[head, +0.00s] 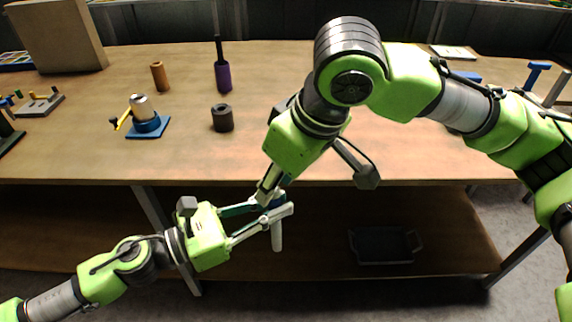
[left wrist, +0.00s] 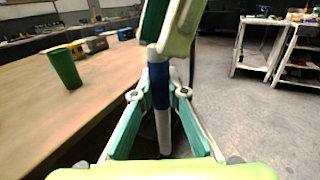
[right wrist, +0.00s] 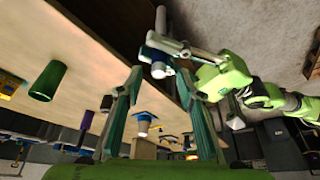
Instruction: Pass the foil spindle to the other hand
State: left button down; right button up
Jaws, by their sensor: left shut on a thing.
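The foil spindle, a thin rod with white ends and a blue middle, hangs roughly upright just in front of the bench edge; its white lower part (head: 277,236) shows in the head view. My left gripper (head: 283,210) is shut on it. In the left wrist view the spindle's blue band (left wrist: 160,88) sits at the left fingertips. My right gripper (head: 266,190) comes down from above at the spindle's upper end. In the right wrist view its fingers (right wrist: 161,72) stand apart, with the spindle (right wrist: 155,41) beyond their tips. Right-hand contact is hard to judge.
On the bench (head: 80,155) stand a blue-based crank fixture (head: 147,123), a dark ring (head: 222,118), a purple-handled tool (head: 223,75) and a brown cylinder (head: 160,77). A green cylinder (left wrist: 65,68) stands near the edge. A dark tray (head: 385,245) sits below.

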jog(key=shift+x, duration=0.95)
jog(key=shift+r, duration=0.1)
grip_shut()
pick_arm(q)
jog(key=c, duration=1.9)
grip_release()
jog(key=shift+a, duration=0.1)
